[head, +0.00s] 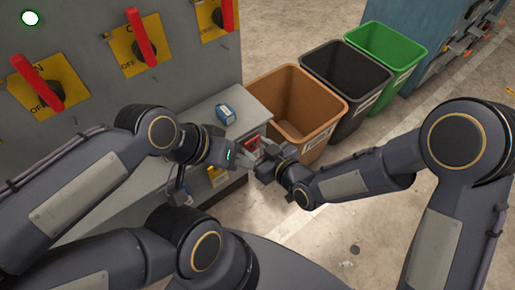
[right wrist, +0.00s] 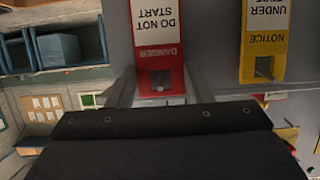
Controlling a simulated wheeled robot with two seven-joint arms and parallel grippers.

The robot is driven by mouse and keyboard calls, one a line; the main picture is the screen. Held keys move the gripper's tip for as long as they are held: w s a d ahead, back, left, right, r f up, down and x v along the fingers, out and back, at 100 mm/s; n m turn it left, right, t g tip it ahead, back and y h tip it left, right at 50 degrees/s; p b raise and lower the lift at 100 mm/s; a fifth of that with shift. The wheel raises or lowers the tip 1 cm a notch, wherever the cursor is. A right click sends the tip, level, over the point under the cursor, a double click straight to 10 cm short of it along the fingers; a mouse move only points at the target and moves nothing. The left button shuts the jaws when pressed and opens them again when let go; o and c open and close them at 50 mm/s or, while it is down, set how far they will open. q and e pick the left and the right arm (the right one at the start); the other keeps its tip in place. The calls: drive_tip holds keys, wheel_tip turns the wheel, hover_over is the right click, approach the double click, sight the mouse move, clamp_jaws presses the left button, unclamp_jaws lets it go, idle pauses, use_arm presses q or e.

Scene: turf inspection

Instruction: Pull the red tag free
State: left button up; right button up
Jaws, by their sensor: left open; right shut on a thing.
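The red tag (right wrist: 158,52) reads "DANGER DO NOT START" and appears upside down against a grey surface in the right wrist view. Part of it shows in the head view (head: 252,142). My right gripper (head: 255,150) is shut on it, with one finger along each side edge in the right wrist view (right wrist: 158,88). My left gripper (head: 240,158) is open close beside the right one; its fingers are hard to make out. A yellow tag (right wrist: 264,40) reading "NOTICE" and "UNDER TEST" is beside the red one; a yellow piece also shows in the head view (head: 217,175).
A blue object (head: 226,114) lies on the grey ledge (head: 247,100). Brown (head: 285,95), black (head: 350,75) and green (head: 385,45) bins stand at the back. Red switch handles (head: 140,38) stick out of the grey cabinet. Open floor (head: 330,230) lies below my right arm.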

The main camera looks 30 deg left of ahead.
drive_tip(key=shift+s+d+r, duration=0.1)
drive_tip(key=shift+d, duration=0.2)
drive_tip(key=shift+s+d+b, duration=0.3)
drive_tip(key=shift+d+b, duration=0.1)
drive_tip(key=shift+d, duration=0.3)
drive_tip(key=shift+s+d+b, duration=0.3)
drive_tip(key=shift+d+b, duration=0.1)
drive_tip(key=shift+d, duration=0.25)
drive_tip(key=shift+d, duration=0.1)
drive_tip(key=shift+s+d+b, duration=0.25)
drive_tip(key=shift+s+d, duration=0.1)
drive_tip(key=shift+d, duration=0.4)
drive_tip(key=shift+s+d+b, duration=0.3)
drive_tip(key=shift+d, duration=0.5)
drive_tip(key=shift+s+d+b, duration=0.25)
drive_tip(key=shift+s+d, duration=0.1)
drive_tip(key=shift+d, duration=0.4)
drive_tip(key=shift+w+d, duration=0.1)
